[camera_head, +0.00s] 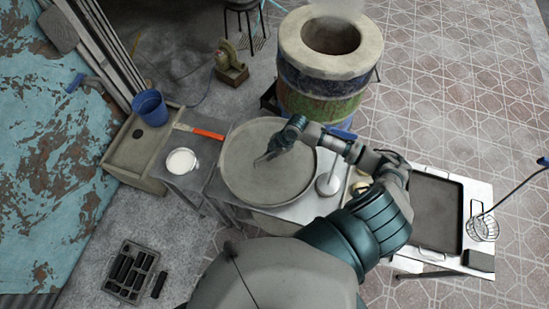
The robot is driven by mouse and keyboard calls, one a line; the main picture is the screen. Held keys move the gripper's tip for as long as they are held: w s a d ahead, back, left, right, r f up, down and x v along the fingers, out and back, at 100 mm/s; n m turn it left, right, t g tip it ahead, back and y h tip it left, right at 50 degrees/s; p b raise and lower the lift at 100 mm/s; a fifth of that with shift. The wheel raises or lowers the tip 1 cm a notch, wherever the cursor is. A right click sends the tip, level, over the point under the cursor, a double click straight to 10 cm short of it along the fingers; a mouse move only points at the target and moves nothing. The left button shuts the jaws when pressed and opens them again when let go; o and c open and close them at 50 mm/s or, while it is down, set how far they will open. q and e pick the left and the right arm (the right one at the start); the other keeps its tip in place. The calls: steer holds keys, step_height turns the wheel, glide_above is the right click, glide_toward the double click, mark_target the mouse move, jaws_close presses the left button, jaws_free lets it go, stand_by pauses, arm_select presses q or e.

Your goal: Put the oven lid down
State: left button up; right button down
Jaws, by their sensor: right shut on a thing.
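A large round grey lid (243,181) with a raised rim is over the metal table left of centre. It looks flat and level; I cannot tell whether its whole underside touches the table top. My right gripper (263,158) reaches in from the right and is shut at the middle of the lid, where the handle itself is hidden by the fingers. The barrel oven (322,90) stands behind, its round top opening uncovered with smoke rising from it. My left gripper is not in view.
A white bowl (181,162) and a red-handled brush (205,133) lie left of the lid. A pale round-ended tool (329,184) is close on its right. A dark rectangular tray (436,213) is farther right. A blue bucket (150,107) stands at the left.

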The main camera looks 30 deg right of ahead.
steer(key=shift+w+a+f, duration=0.1)
steer(key=shift+a+f, duration=0.15)
steer(key=shift+f, duration=0.3)
steer(key=f, duration=0.3)
steer(key=shift+d+f, duration=0.1)
steer(key=shift+d, duration=0.2)
steer(key=shift+d+f, duration=0.1)
steer(key=shift+d, duration=0.1)
steer(key=c, duration=1.4)
jaws_free()
steer(key=shift+d+f, duration=0.1)
steer(key=shift+d, duration=0.1)
steer(key=shift+c, duration=0.2)
steer(key=shift+o, duration=1)
steer(key=shift+a, duration=0.4)
steer(key=shift+r, duration=0.4)
steer(key=v, duration=1)
steer(key=shift+s+d+r, duration=0.2)
steer(key=shift+d, duration=0.35)
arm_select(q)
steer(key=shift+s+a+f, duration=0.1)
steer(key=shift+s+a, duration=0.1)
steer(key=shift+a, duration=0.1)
arm_select(e)
steer(key=shift+a+r, duration=0.2)
steer(key=shift+r, duration=0.3)
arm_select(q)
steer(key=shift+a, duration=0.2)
